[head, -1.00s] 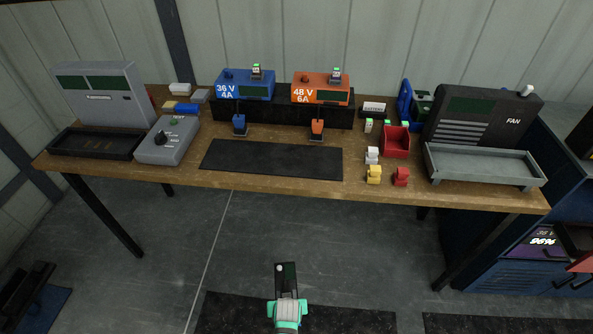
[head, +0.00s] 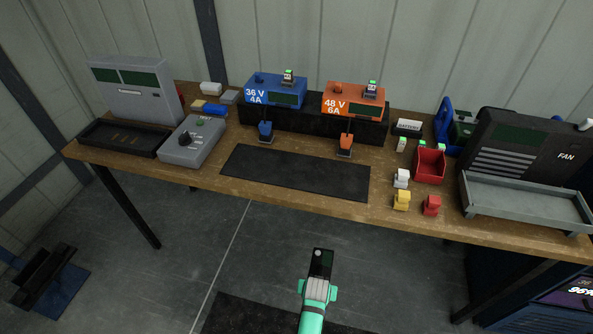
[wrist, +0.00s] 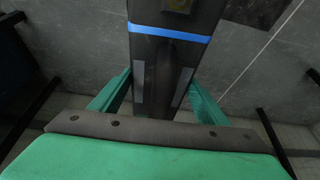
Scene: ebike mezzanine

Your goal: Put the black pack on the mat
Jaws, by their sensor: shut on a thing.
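My gripper (head: 318,288) is at the bottom middle of the head view, in front of the table and apart from it. It is shut on the black pack (head: 321,262), which juts out beyond the fingers. In the wrist view the pack (wrist: 176,55) lies between the two green fingers and has a blue band across it. The black mat (head: 295,173) lies flat and bare on the front middle of the wooden table.
Blue (head: 275,91) and orange (head: 353,101) chargers stand behind the mat, their plugs at its back edge. A grey dial box (head: 190,142) is left of it. Small yellow (head: 401,201) and red (head: 432,206) pieces and a grey tray (head: 525,201) are to the right.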

